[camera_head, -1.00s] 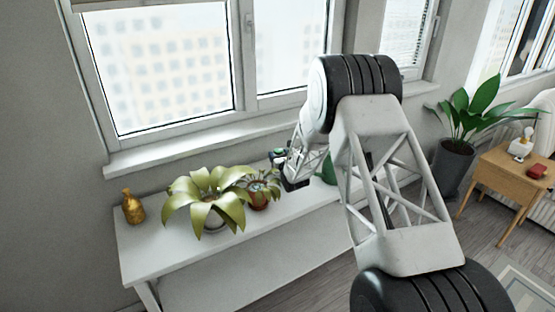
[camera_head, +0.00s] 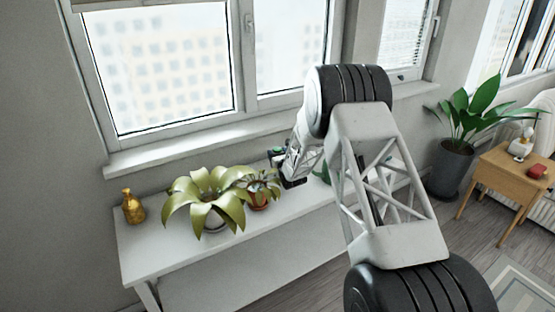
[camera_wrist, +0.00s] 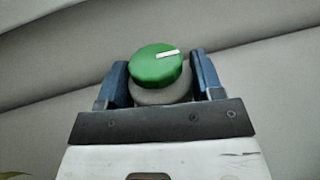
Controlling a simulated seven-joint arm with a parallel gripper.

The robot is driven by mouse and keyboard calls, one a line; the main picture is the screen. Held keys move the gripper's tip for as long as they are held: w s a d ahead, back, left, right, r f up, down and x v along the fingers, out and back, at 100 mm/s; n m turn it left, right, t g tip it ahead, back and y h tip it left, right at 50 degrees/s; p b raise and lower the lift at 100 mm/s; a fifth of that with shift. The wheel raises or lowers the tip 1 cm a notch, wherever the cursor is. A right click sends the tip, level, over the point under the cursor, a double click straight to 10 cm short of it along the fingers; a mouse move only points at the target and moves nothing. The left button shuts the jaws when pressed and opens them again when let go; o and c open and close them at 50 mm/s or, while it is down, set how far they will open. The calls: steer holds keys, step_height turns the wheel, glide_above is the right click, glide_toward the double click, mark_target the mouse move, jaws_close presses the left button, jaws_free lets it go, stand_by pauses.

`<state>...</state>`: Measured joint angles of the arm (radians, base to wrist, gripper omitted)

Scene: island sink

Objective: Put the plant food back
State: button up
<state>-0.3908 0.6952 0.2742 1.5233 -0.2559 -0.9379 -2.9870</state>
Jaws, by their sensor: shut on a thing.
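The item in my gripper shows in the wrist view as a green round cap (camera_wrist: 155,64) with a white mark, above a grey rim. I take it to be the plant food; its body is hidden. The blue fingers of my gripper (camera_wrist: 160,82) are shut on its sides. In the head view my gripper (camera_head: 279,163) is at the back of the white table (camera_head: 160,245), right of the potted plants, near the wall below the window. I cannot tell whether the held item touches the table.
A gold bottle (camera_head: 132,207) stands at the table's left end. A large-leaved plant (camera_head: 205,195) and a smaller plant in a reddish pot (camera_head: 260,188) stand left of my gripper. A green object (camera_head: 323,172) is mostly hidden behind my arm. The window sill (camera_head: 190,145) juts out above.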

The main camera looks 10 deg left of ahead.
steer(key=shift+f, duration=1.15)
steer(key=shift+f, duration=0.1)
steer(key=o, duration=1)
steer(key=shift+f, duration=0.1)
steer(key=shift+v, duration=3.95)
